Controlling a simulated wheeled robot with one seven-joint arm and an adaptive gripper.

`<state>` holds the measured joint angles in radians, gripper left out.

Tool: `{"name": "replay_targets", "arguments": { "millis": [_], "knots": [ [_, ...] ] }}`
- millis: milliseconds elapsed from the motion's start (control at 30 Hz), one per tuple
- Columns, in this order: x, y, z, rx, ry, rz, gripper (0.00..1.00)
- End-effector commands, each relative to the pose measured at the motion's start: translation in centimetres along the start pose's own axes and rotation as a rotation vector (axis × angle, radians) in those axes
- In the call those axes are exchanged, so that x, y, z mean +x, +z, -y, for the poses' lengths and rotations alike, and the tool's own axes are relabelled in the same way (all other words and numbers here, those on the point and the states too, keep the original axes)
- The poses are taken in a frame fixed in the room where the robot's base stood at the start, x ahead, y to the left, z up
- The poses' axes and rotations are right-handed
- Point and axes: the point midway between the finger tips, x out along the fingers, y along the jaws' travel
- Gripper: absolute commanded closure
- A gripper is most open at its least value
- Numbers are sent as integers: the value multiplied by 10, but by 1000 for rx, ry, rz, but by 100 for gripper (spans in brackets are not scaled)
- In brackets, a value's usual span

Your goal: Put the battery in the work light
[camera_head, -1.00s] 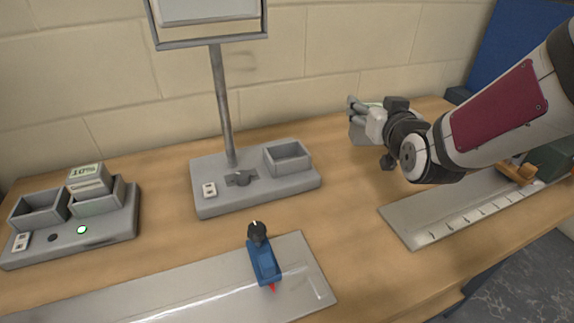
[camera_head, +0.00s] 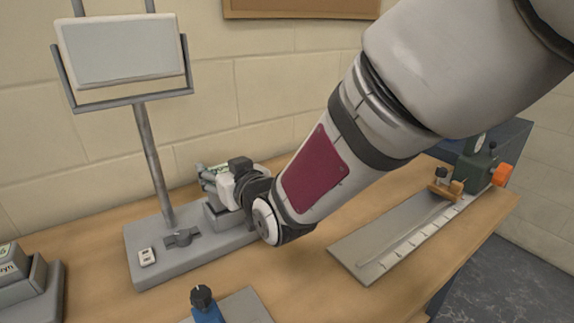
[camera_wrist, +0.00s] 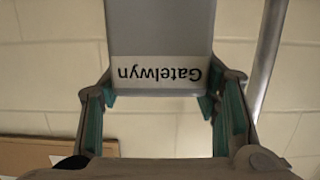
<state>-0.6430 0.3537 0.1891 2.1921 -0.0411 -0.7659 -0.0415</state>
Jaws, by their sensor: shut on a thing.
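The work light has a pale lamp panel (camera_head: 122,50) on a pole and a grey base (camera_head: 160,262) with a knob and a small switch plate. An open box-shaped bay (camera_head: 222,220) stands at the base's right end. My gripper (camera_head: 212,180) is directly above or just behind this bay, partly hidden by my wrist. In the wrist view, my gripper (camera_wrist: 163,108) is shut on a grey battery (camera_wrist: 162,35) with a white label reading "Gatelwyn", seen upside down.
A charger dock (camera_head: 40,290) with a labelled battery (camera_head: 8,258) is cut off at the lower left. A ruled metal plate (camera_head: 375,250) and a green device (camera_head: 475,165) are at the right.

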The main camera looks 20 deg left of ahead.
Motion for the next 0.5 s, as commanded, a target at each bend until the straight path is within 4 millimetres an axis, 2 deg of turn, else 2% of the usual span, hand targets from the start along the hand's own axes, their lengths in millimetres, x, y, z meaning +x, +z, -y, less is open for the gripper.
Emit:
{"name": "replay_targets", "arguments": {
  "millis": [133, 333, 500],
  "knots": [
    [2, 8, 0, 0, 0, -3, 88],
    [7, 34, 0, 1, 1, -1, 88],
    [8, 37, 0, 0, 1, -4, 88]
  ]
}}
